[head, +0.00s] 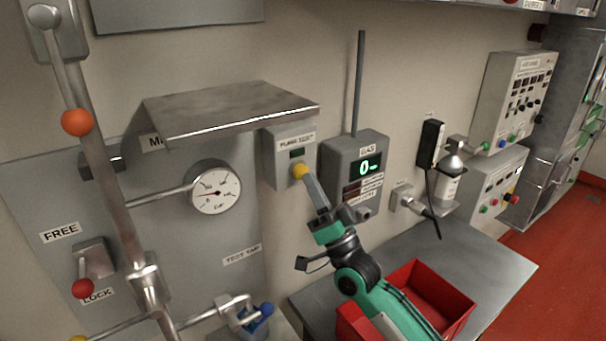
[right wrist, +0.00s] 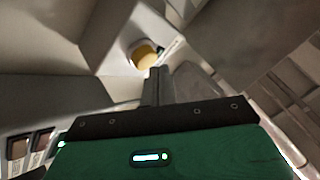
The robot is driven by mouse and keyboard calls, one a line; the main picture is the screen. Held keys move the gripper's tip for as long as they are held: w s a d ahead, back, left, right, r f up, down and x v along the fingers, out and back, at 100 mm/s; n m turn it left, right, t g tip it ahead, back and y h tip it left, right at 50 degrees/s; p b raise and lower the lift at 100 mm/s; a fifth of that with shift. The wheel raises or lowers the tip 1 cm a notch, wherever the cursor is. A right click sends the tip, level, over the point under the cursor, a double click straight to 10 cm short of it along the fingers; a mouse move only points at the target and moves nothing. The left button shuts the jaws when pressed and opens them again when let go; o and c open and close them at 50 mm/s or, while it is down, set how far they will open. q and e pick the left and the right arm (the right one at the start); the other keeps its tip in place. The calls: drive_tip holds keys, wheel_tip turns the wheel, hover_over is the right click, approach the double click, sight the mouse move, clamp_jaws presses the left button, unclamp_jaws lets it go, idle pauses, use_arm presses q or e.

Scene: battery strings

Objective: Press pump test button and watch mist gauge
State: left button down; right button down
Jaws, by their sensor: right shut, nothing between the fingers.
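The pump test box (head: 290,140) is a grey box on the wall with a small dark display and a yellow button (head: 299,171). My right gripper (head: 308,177) is shut and empty, its fingertips at the lower right edge of the button. In the right wrist view, the shut fingertips (right wrist: 159,71) overlap the lower edge of the yellow button (right wrist: 146,54). I cannot tell whether they touch or press it. My left gripper is out of view.
A metal hood (head: 225,108) juts out above the gauge. A grey box with a green digital display (head: 357,162) is right of the button. A red bin (head: 455,303) stands on the bench (head: 497,263) below my right arm. A lever with an orange ball (head: 77,122) is at left.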

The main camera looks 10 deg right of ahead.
drive_tip(key=shift+w+a, duration=0.25)
drive_tip(key=shift+w, duration=0.5)
idle(0.9)
drive_tip(key=shift+s, duration=0.1)
drive_tip(key=shift+s+d, duration=0.2)
drive_tip(key=shift+s, duration=0.3)
drive_tip(key=shift+s+d, duration=0.15)
drive_tip(key=shift+s, duration=0.3)
drive_tip(key=s, duration=0.1)
drive_tip(key=s+d, duration=0.1)
drive_tip(key=s, duration=0.1)
drive_tip(key=s+p, duration=0.1)
drive_tip(key=shift+s+d, duration=0.35)
